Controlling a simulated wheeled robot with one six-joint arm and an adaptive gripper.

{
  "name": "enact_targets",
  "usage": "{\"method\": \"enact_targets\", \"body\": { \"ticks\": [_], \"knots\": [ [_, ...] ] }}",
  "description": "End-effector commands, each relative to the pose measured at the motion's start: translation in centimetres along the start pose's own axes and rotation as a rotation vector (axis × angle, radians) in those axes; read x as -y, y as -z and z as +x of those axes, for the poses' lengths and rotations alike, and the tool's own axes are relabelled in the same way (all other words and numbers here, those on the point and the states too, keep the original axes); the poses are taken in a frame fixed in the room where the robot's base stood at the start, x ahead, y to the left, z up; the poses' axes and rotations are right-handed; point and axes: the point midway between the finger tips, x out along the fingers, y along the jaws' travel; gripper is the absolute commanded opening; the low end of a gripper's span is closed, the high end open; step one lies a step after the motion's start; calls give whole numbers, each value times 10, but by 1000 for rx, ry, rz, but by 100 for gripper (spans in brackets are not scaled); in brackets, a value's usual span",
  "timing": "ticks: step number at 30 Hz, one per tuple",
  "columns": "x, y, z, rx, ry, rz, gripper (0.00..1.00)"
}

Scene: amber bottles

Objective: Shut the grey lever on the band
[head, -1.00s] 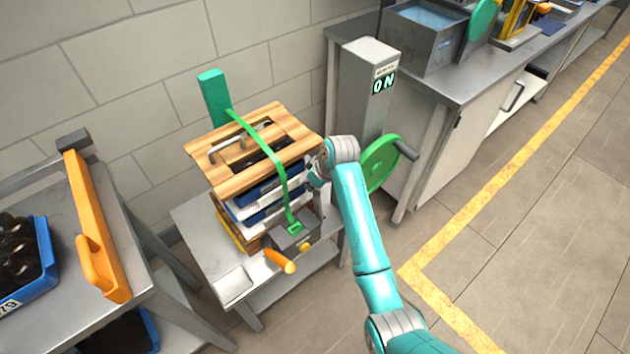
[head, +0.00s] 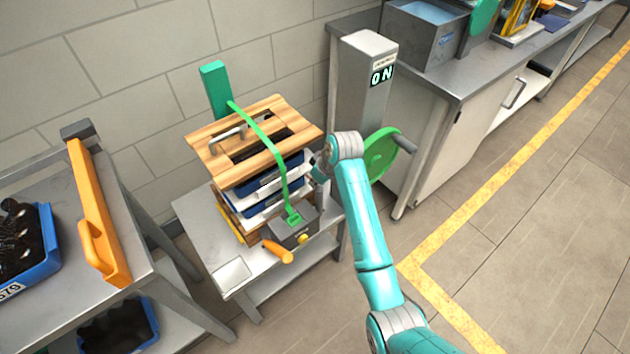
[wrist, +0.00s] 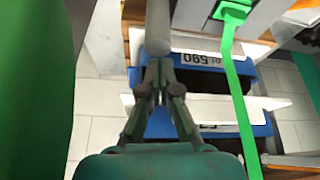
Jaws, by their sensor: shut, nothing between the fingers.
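A green band (head: 270,145) runs over a wooden lid (head: 220,150) on a stack of trays, down to a green buckle at a grey box (head: 305,228). The band also shows in the wrist view (wrist: 236,85). A grey bar, seemingly the lever (wrist: 158,25), stands straight ahead of my gripper (wrist: 158,62) in the wrist view, left of the band there. My gripper is shut and empty, its tips at the bar's rounded end; I cannot tell whether they touch. In the head view my gripper (head: 318,172) is right of the stack, its tips partly hidden.
An orange handle (head: 278,251) sticks out at the front of the stand (head: 195,220). A grey post (head: 362,85) with an ON display and a green handwheel (head: 382,155) stand close behind my arm. A bench with an orange bar (head: 92,215) is at left. The right floor is clear.

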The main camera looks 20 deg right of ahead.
Motion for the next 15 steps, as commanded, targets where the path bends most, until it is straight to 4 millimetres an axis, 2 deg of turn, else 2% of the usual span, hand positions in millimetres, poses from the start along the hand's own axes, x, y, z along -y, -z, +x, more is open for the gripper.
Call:
{"method": "enact_targets", "body": {
  "ticks": [5,15],
  "knots": [
    [-1,0,-16,-2,-2,0,0],
    [-1,1,-82,-3,-2,0,0]
  ]
}}
